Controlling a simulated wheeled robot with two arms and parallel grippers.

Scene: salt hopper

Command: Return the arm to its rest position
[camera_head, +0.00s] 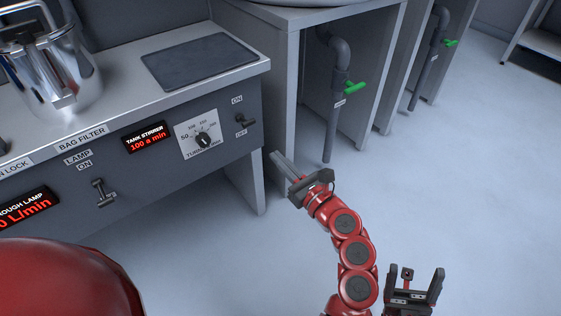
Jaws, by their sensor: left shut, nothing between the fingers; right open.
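My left gripper (278,156) is at the end of a red jointed arm in the middle of the view. Its grey fingers point up and left and are together, with nothing between them. The fingertips appear close to the right end of the control counter; I cannot tell whether they touch it. My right gripper (415,272) is low at the right, with its two dark fingers pointing up and spread apart. It is empty, and the floor shows behind it.
The control counter (110,115) at left bears a metal vessel (60,75), a dark plate (199,62), switches, a dial (203,140) and red displays. Behind stand grey cabinets with pipes and green-handled valves (355,89). The floor (470,170) at right is clear.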

